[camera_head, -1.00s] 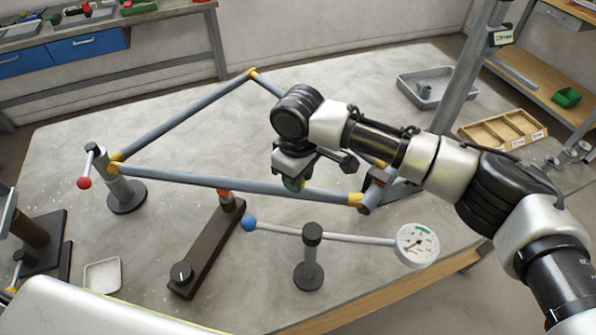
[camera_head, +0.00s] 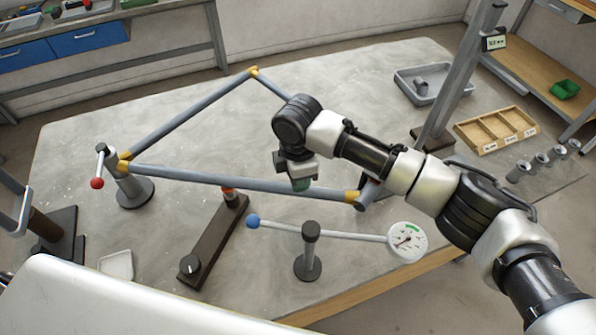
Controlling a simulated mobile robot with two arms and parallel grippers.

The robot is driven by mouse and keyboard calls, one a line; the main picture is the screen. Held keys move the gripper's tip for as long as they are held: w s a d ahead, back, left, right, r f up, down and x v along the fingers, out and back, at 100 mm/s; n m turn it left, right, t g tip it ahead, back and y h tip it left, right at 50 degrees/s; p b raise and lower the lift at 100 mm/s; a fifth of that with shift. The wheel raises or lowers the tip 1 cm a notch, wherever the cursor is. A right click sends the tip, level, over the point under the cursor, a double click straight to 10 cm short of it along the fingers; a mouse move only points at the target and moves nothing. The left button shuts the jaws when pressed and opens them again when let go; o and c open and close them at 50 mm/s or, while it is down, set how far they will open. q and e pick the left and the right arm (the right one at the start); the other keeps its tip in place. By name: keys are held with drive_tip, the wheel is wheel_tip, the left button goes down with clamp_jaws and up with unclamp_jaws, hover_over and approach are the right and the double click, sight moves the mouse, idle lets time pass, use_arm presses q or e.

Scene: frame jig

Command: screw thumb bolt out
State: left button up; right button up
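A triangular frame of grey tubes (camera_head: 230,179) with yellow joints lies above the table. My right gripper (camera_head: 301,184) points down over the middle of the frame's front tube. A small greenish part shows at its tip, partly hidden by the wrist. I cannot tell whether this is the thumb bolt or whether the fingers are closed on it. No thumb bolt can be clearly made out elsewhere. My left gripper is not in view.
A post with a red-ball lever (camera_head: 97,183) stands at the frame's left corner. A dark bar with a knob (camera_head: 214,240), a post with a blue-ball rod (camera_head: 310,236) and a dial gauge (camera_head: 407,241) are in front. A grey tray (camera_head: 440,98) and wooden divided box (camera_head: 497,130) lie right.

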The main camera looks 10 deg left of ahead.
drive_tip(key=n, duration=0.4)
drive_tip(key=shift+n+p, duration=0.3)
drive_tip(key=n, duration=0.5)
drive_tip(key=shift+n, duration=0.3)
drive_tip(key=n+b, duration=0.1)
drive_tip(key=n, duration=0.4)
drive_tip(key=shift+f, duration=0.1)
drive_tip(key=n+b, duration=0.1)
drive_tip(key=n, duration=0.5)
drive_tip(key=o, duration=0.9)
drive_tip(key=shift+o, duration=0.2)
wheel_tip(320, 180, up, 11)
drive_tip(key=b, duration=0.2)
